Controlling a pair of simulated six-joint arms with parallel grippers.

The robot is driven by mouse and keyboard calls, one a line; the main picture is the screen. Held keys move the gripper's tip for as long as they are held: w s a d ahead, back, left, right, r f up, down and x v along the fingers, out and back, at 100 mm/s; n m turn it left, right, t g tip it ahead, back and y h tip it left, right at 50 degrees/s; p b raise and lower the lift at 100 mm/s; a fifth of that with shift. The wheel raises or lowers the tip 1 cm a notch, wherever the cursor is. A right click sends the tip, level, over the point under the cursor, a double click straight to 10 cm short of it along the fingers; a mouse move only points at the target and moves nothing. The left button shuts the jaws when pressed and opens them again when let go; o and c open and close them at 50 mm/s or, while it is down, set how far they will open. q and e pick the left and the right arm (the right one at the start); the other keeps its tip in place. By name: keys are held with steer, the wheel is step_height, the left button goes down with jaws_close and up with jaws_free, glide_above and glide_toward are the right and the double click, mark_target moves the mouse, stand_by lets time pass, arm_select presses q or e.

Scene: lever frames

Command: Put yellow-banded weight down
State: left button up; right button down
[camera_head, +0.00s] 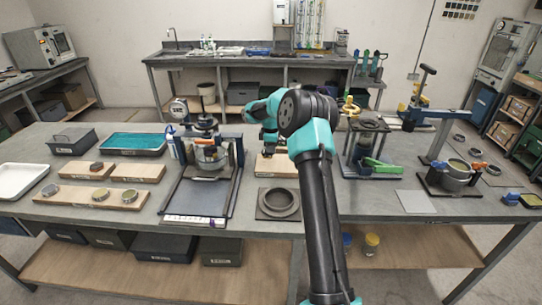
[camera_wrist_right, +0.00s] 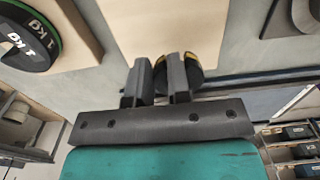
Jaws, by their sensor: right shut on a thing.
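My right gripper (camera_head: 268,136) is over the small wooden board (camera_head: 268,166) in the middle of the bench. In the right wrist view its two dark fingers (camera_wrist_right: 158,82) are shut on the yellow-banded weight (camera_wrist_right: 208,62), a dark disc with a yellow rim that shows partly behind one finger. The wooden board (camera_wrist_right: 158,22) fills the wrist view beyond the fingertips. In the head view the weight cannot be made out behind my arm. I cannot tell whether it touches the board. My left gripper is not in view.
In the wrist view a green-banded 1 KG weight (camera_wrist_right: 28,40) lies to the left. A dark ring on a plate (camera_head: 279,203) sits in front of the board. A clamp stand (camera_head: 208,155) is left, a green-handled press (camera_head: 366,150) right.

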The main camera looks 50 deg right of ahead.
mark_target(271, 160)
steer(key=shift+w+d, duration=0.2)
steer(key=shift+d, duration=0.05)
steer(key=shift+a+f, duration=0.1)
steer(key=shift+f, duration=1.65)
steer(key=shift+f, duration=0.15)
steer(key=c, duration=1.1)
jaws_free()
step_height(271, 160, up, 12)
steer(key=shift+r, duration=0.15)
